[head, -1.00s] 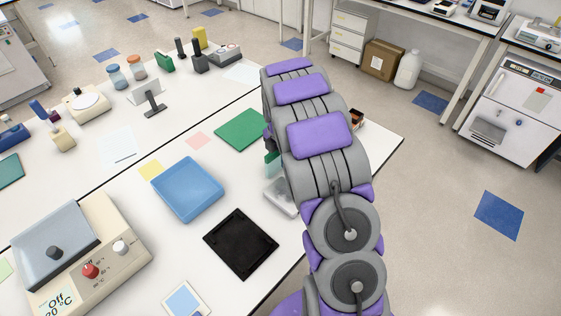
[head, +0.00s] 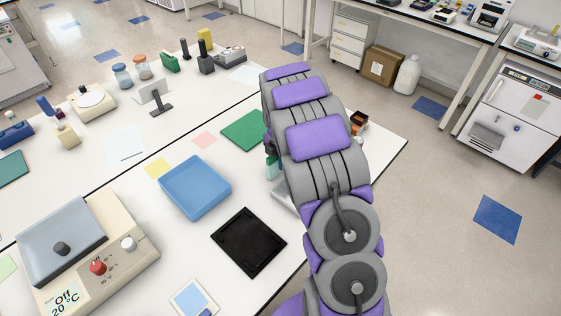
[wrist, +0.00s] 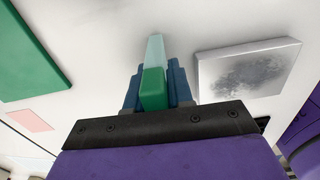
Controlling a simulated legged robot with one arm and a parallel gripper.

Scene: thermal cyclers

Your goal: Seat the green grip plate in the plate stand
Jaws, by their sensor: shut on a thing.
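My gripper (wrist: 153,88) is shut on the green grip (wrist: 154,90) of the green grip plate. The plate's pale translucent part (wrist: 155,50) extends beyond the blue fingers, over the white bench. In the head view my arm hides most of the gripper, and only a bit of the green plate (head: 273,169) shows at its left edge. I cannot tell for sure which item is the plate stand. A flat black square frame with a raised rim (head: 248,242) lies on the near bench. A silvery grey block (wrist: 246,68) lies right of the plate in the wrist view.
A blue tray (head: 195,187) and a green mat (head: 244,130) lie left of my arm. A cream heater unit (head: 130,246) stands at the lower left. Small orange and dark items (head: 357,122) stand near the bench's right edge. Bare bench surrounds the black frame.

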